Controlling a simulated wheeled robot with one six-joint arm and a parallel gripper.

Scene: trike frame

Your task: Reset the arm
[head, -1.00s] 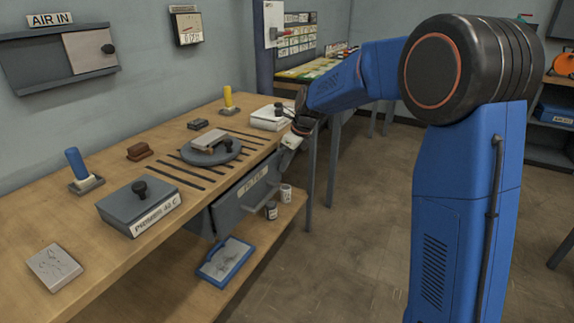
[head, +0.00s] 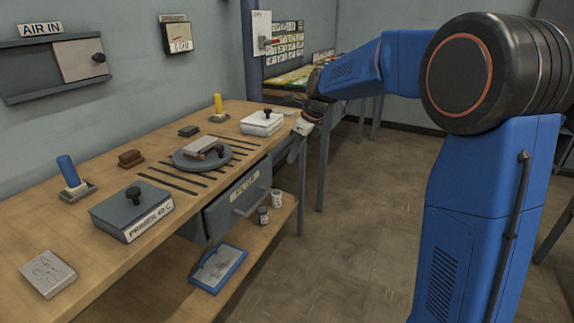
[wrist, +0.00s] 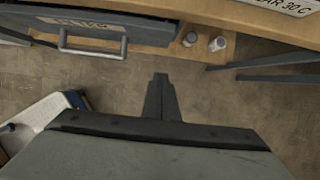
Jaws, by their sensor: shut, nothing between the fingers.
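My blue arm stands at the right in the head view and reaches left toward the bench. My gripper (head: 296,150) is in the air just off the front edge of the bench, near its right end, to the right of the drawer. In the wrist view the dark fingers of my gripper (wrist: 160,80) are together with nothing between them. They point over the bare floor, below the drawer (wrist: 95,27) and its handle.
The wooden bench (head: 110,236) holds a box labelled PRIMER (head: 132,209), a round plate (head: 192,161), a white box (head: 262,122) and a blue-handled tool (head: 70,172). The lower shelf bears a blue tray (head: 219,269) and two small jars. The floor (head: 340,230) is clear.

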